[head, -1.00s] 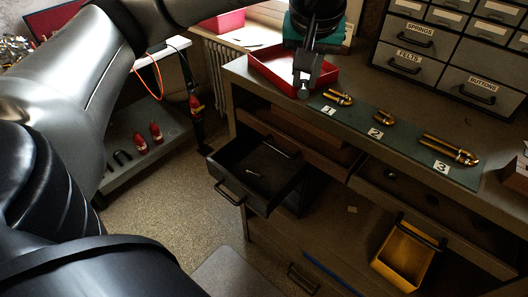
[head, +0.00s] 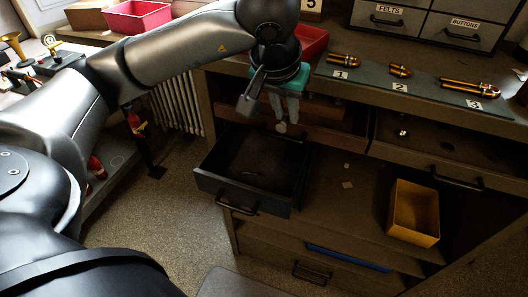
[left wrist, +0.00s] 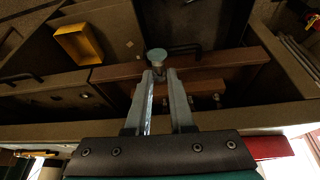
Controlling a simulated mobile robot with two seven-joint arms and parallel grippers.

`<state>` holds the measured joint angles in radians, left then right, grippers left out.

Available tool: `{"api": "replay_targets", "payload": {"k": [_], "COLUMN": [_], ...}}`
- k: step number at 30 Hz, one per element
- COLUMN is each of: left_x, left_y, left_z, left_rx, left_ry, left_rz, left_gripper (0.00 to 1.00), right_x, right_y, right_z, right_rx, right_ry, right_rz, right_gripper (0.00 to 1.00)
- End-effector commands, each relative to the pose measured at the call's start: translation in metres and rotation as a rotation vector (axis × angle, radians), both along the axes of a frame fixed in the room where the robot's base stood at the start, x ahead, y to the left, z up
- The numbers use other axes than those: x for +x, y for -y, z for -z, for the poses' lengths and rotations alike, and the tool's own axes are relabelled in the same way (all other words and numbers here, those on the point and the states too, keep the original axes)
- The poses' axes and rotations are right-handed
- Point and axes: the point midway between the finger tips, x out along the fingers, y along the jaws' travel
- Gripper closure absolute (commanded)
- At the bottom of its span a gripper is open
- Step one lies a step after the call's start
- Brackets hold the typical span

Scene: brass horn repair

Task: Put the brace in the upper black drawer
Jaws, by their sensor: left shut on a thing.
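My left gripper (head: 279,117) hangs in front of the bench, its fingers pointing down and shut on the brace (head: 281,128). Only a pale rounded end of the brace shows below the fingertips in the head view. In the left wrist view the brace (left wrist: 156,55) shows as a pale grey disc at the tips of the fingers; the rest is hidden between them. The upper black drawer (head: 240,196) is pulled open, to the left of and below the gripper. A small light mark or item lies on its floor. My right gripper is not in view.
A wooden drawer (head: 322,136) stands partly open behind the gripper. A red tray (head: 311,42) and a green mat (head: 425,87) with brass parts are on the bench top. A yellow bin (head: 414,213) sits lower right. The space above the black drawer is clear.

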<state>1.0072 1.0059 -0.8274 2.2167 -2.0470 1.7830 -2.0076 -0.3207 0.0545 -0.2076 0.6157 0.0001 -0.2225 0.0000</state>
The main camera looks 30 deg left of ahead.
Motion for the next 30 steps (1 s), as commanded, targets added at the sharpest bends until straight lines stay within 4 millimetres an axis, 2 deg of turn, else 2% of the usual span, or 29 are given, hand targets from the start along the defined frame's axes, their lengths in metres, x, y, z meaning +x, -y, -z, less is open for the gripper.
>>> {"api": "replay_targets", "payload": {"k": [4, 7, 10, 24, 30], "left_x": [0.004, 0.005, 0.005, 0.005, 0.006], "left_y": [-0.021, -0.028, -0.03, -0.029, -0.029], "left_z": [0.003, 0.005, 0.017, 0.137, 0.16], "left_rx": [0.004, 0.007, 0.008, 0.006, 0.007], "left_ry": [-0.007, -0.01, -0.014, -0.016, -0.011], "left_rz": [-0.046, -0.061, -0.066, -0.066, -0.066], "left_gripper": [1.0, 1.0, 1.0, 1.0, 1.0], "right_x": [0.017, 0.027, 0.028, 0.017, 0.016], "right_y": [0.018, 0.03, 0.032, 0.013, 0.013], "right_z": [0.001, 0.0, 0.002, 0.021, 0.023], "right_rx": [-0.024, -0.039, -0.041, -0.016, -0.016], "right_ry": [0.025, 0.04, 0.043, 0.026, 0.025], "right_rz": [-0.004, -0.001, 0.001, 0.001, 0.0], "right_gripper": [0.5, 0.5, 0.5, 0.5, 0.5]}}
